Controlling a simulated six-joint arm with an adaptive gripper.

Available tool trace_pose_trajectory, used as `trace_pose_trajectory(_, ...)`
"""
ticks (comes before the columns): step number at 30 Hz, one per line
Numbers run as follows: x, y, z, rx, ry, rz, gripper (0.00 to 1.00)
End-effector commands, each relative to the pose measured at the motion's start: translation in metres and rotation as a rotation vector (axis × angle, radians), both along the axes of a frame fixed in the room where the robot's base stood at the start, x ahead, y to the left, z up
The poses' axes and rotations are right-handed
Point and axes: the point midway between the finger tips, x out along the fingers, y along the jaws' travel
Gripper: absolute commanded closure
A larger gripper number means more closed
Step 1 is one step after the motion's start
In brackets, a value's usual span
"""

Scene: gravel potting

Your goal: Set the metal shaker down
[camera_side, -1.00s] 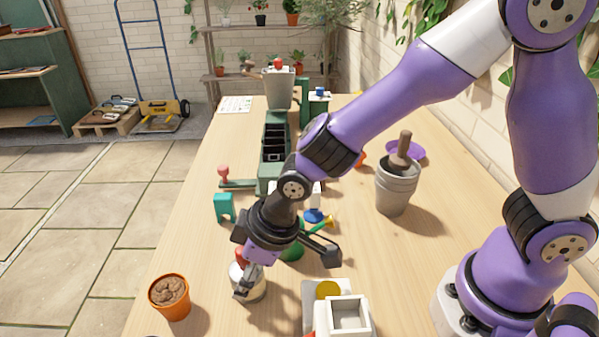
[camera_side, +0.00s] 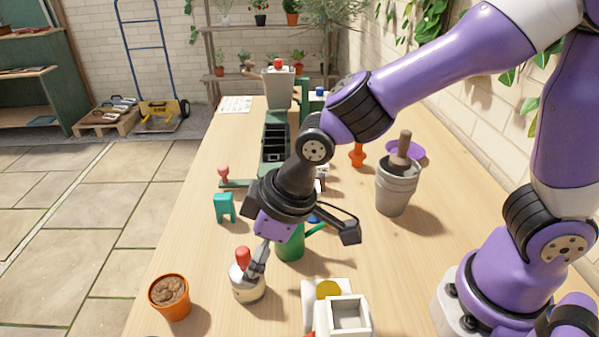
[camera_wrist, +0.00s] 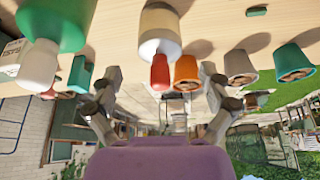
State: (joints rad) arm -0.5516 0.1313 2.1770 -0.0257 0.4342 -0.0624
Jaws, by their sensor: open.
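The metal shaker (camera_side: 249,288) stands upright on the wooden table, a pale and silvery cylinder with a red knob on top. In the wrist view the shaker (camera_wrist: 160,38) is at top centre, its red tip pointing towards me. My gripper (camera_side: 258,262) is just above and to the right of the shaker in the side view. One finger overlaps the shaker's upper right in the side view, so contact there is hard to judge.
An orange pot (camera_side: 170,300) of brown soil stands left of the shaker. A white block-like fixture (camera_side: 348,318) is to its right. A green object (camera_side: 290,246) stands close behind my gripper. A grey pot (camera_side: 396,190) stands farther right. The table's left edge is near the orange pot.

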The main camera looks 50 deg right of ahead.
Motion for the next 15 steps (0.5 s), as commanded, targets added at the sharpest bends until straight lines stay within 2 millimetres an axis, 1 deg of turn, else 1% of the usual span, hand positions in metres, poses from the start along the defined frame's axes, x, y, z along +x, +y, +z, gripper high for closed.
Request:
trace_pose_trajectory(1, -0.003, -0.002, 0.011, 0.003, -0.005, 0.0, 0.09)
trace_pose_trajectory(3, -0.008, -0.006, 0.025, 0.004, -0.005, 0.0, 0.09)
trace_pose_trajectory(6, -0.014, -0.01, 0.042, 0.003, -0.004, 0.0, 0.09)
trace_pose_trajectory(9, -0.018, -0.013, 0.055, 0.002, -0.002, -0.001, 0.09)
trace_pose_trajectory(11, -0.02, -0.015, 0.059, 0.001, -0.002, -0.002, 0.09)
trace_pose_trajectory(13, -0.021, -0.024, 0.066, 0.003, -0.006, -0.029, 0.09)
trace_pose_trajectory(14, -0.022, -0.032, 0.069, 0.005, -0.008, -0.052, 0.09)
trace_pose_trajectory(15, -0.022, -0.046, 0.075, 0.009, -0.016, -0.097, 0.09)
